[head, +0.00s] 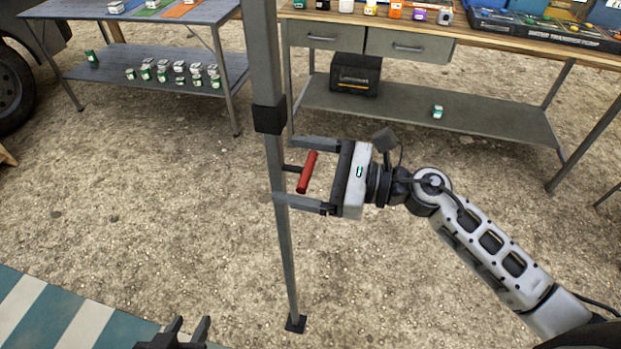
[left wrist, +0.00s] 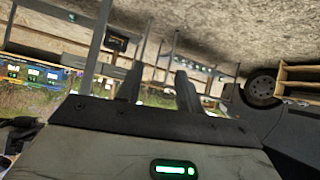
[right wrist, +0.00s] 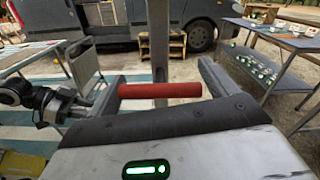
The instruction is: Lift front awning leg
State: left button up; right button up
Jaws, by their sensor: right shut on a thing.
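The front awning leg (head: 281,225) is a grey upright post with a black collar (head: 269,116) and a dark foot plate (head: 296,324). A red crank handle (head: 307,172) sticks out from its side below the collar. My right gripper (head: 294,170) has its fingers at the two ends of the red handle, shut on it lengthwise, with tips reaching towards the post. The right wrist view shows the handle (right wrist: 160,90) spanning between the fingers. I cannot tell if the foot touches the gravel. My left gripper (head: 188,330) is open and empty, low at the bottom edge.
A workbench (head: 425,105) with drawers, paint pots and a black box (head: 355,74) stands behind. A grey table (head: 150,70) with small cans is at the back left. A striped mat (head: 65,315) lies bottom left. The gravel around the leg is clear.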

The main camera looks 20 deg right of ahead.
aim_at(282, 151)
notch_tip(282, 151, up, 2)
jog(key=shift+r, duration=0.25)
pick_arm(q)
jog(key=shift+s+a+r+p, duration=0.1)
jog(key=shift+a+r+p, duration=0.05)
jog(key=shift+r+p, duration=0.15)
pick_arm(e)
jog(key=shift+r, duration=0.2)
jog(key=o, duration=1.2)
jog(key=shift+r, duration=0.15)
jog(key=shift+o, duration=0.2)
jog(key=shift+f, duration=0.2)
jog(key=shift+s+d+f+b, duration=0.2)
jog(key=shift+s+d+b, duration=0.1)
jog(key=shift+d, duration=0.15)
pick_arm(q)
jog(key=shift+w+d+f+n+b, duration=0.2)
jog(key=shift+f+b, duration=0.25)
jog(key=shift+b, duration=0.75)
jog(key=shift+d+f+n+b, duration=0.1)
jog(key=shift+d+f+b, duration=0.25)
jog(key=shift+b, duration=0.85)
pick_arm(e)
jog(key=v, duration=1.5)
jog(key=shift+r, duration=0.3)
